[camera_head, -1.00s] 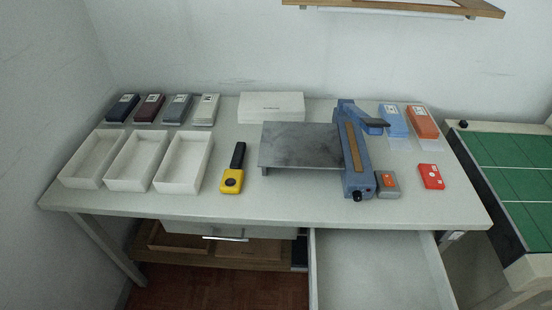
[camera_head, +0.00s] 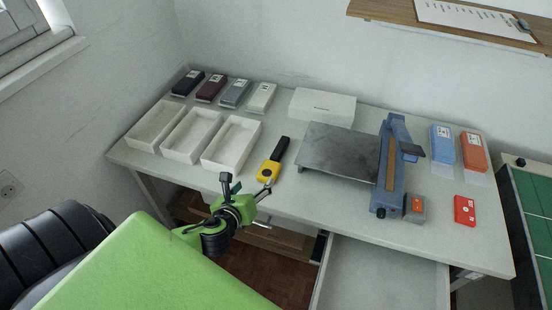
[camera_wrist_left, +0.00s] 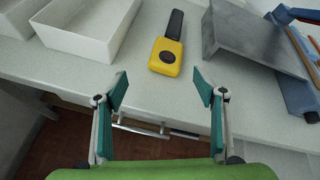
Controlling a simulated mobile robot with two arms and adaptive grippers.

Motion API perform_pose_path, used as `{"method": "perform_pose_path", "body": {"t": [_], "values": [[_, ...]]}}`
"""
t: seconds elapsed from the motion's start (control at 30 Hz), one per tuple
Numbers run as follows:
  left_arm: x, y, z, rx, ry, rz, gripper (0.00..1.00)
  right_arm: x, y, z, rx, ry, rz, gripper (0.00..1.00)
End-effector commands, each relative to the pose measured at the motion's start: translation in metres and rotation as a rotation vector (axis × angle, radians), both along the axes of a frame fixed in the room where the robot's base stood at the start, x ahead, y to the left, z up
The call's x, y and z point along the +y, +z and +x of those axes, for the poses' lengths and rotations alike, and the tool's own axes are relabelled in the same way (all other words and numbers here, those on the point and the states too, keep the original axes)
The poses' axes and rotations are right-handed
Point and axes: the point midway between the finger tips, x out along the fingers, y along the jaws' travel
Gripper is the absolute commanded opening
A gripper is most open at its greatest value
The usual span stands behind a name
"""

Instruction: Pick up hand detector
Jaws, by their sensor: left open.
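The hand detector (camera_head: 273,161) has a yellow head and a black handle. It lies flat on the table, just right of the rightmost white tray, with its handle pointing to the back. In the left wrist view the hand detector (camera_wrist_left: 166,55) lies ahead of the fingers, roughly between their lines and a little farther off. My left gripper (camera_head: 247,186) is open and empty near the table's front edge, short of the detector and not touching it. Its two fingers also show spread in the left wrist view (camera_wrist_left: 161,90). My right gripper is not in view.
Three white trays (camera_head: 232,146) stand left of the detector. A blue-armed device with a grey plate (camera_head: 338,153) stands to the right. An open drawer (camera_head: 385,275) juts out at the front right. The table between trays and plate is clear around the detector.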

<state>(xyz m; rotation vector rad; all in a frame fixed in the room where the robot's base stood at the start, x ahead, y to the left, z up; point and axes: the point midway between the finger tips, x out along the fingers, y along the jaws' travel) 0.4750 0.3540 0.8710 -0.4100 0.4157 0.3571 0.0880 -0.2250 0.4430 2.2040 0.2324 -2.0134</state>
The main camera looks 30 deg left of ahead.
Motion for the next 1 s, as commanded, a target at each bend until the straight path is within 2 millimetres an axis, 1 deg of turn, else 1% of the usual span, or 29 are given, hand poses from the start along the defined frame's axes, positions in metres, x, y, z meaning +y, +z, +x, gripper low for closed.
{"method": "perform_pose_path", "body": {"t": [0.03,0.1,0.23,0.37,0.6,0.73,0.93,1.0], "values": [[0.003,0.008,0.006,0.0,-0.073,0.102,0.64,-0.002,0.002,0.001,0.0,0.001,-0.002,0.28],[0.004,0.015,0.013,0.0,-0.152,0.217,0.64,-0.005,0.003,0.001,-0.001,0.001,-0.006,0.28],[0.005,0.019,0.02,0.0,-0.224,0.323,0.64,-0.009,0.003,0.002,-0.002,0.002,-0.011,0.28],[0.008,0.014,0.035,-0.001,-0.23,0.337,0.64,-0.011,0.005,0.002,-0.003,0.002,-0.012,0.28],[0.016,-0.003,0.077,-0.001,-0.228,0.333,0.64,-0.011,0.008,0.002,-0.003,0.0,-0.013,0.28],[0.018,-0.01,0.09,0.0,-0.228,0.33,0.64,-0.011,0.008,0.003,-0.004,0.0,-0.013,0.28],[0.02,-0.014,0.1,0.001,-0.228,0.33,0.64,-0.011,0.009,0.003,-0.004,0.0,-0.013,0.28],[0.019,-0.016,0.106,0.0,-0.227,0.329,0.64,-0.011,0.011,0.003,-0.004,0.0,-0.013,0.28]]}}
